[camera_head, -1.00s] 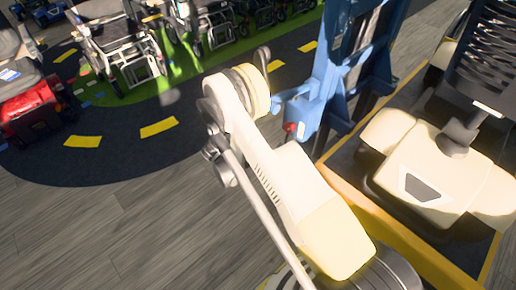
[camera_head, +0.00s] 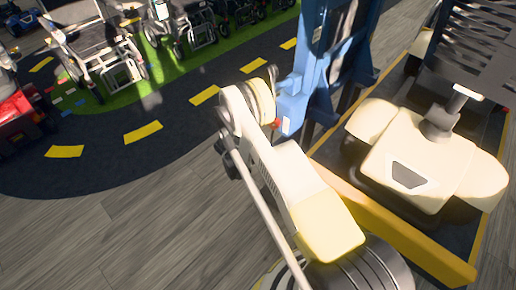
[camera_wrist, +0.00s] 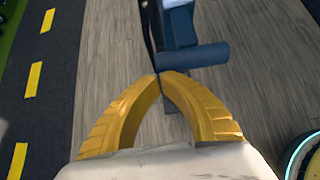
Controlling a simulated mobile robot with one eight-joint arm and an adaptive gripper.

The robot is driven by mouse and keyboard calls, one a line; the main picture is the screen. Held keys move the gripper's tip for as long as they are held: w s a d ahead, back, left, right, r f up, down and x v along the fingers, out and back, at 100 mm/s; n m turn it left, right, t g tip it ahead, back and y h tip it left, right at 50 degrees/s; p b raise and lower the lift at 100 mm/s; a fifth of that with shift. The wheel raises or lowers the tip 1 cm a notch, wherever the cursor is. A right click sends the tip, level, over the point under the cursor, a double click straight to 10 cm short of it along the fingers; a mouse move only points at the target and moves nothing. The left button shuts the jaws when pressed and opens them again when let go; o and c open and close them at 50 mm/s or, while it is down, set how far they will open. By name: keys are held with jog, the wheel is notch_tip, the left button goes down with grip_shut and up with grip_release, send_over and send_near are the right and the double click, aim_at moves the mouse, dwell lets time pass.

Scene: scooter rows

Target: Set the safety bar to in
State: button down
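A dark blue padded bar (camera_wrist: 195,56) sticks out to the right from a blue post (camera_wrist: 180,22) in the wrist view. I take it for the safety bar, but cannot be sure. My gripper (camera_wrist: 159,76) has two yellow fingers with their tips together, just below and left of the bar in the picture. I see nothing held between them; contact with the bar cannot be told. In the head view, the blue upright frame (camera_head: 330,62) stands beside my arm's end, and my fingers are hidden.
A cream scooter (camera_head: 408,165) stands right of the blue frame on a dark platform with a yellow edge (camera_head: 395,228). Wheelchairs (camera_head: 105,55) stand on green flooring at upper left. A dark track with yellow dashes (camera_head: 143,132) crosses the left. The wooden floor (camera_head: 130,225) is clear.

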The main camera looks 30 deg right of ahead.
jog(key=d, duration=0.1)
jog(key=w+d, duration=0.1)
jog(key=d, duration=0.2)
jog(key=shift+w+d, duration=0.2)
jog(key=shift+w, duration=0.05)
